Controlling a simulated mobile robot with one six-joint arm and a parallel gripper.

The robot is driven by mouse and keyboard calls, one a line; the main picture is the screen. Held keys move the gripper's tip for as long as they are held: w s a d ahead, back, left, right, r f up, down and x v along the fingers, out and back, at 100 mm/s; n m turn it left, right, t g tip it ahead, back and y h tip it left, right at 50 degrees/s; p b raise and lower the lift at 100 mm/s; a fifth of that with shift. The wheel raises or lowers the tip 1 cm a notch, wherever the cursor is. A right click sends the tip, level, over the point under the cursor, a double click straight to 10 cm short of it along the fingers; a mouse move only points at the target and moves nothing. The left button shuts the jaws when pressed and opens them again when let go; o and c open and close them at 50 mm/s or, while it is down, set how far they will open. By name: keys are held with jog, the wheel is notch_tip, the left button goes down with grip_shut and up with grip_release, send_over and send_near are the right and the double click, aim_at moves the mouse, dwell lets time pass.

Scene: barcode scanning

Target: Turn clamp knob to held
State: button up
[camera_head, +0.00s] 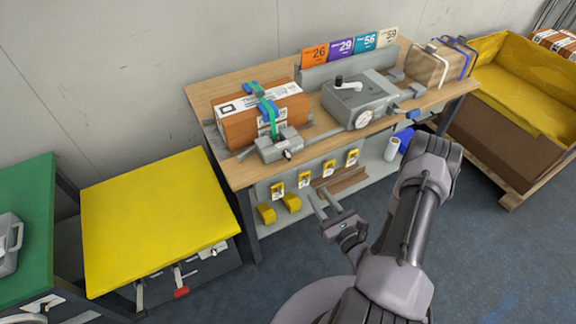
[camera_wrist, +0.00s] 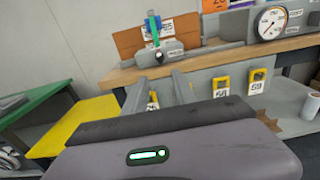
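A brown box (camera_head: 262,117) with white labels and a green strap lies on the wooden bench (camera_head: 228,175). A grey clamp block (camera_head: 272,148) stands at its front side, with a small knob (camera_head: 287,154) on its front face. The clamp block (camera_wrist: 150,56) and box (camera_wrist: 129,40) also show in the wrist view, beyond my fingers. I cannot read the knob's setting. My gripper (camera_head: 319,194) is open and empty, in front of the bench and below its top, apart from the clamp. Its two fingers (camera_wrist: 158,80) point toward the bench.
A grey unit (camera_head: 352,99) with a black crank and a round gauge (camera_head: 364,118) stands right of the box. Yellow tags (camera_head: 329,168) hang below the bench edge. A yellow-topped table (camera_head: 150,215) stands left. A strapped parcel (camera_head: 428,66) sits at the bench's right end.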

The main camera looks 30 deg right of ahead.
aim_at(290, 157)
jog(key=w+b, duration=0.1)
jog(key=w, duration=0.4)
jog(key=w+b, duration=0.1)
jog(key=w, duration=1.1)
jog(key=shift+a+r+b, duration=0.1)
jog(key=shift+a+b, duration=0.25)
jog(key=shift+b, duration=0.05)
grip_shut()
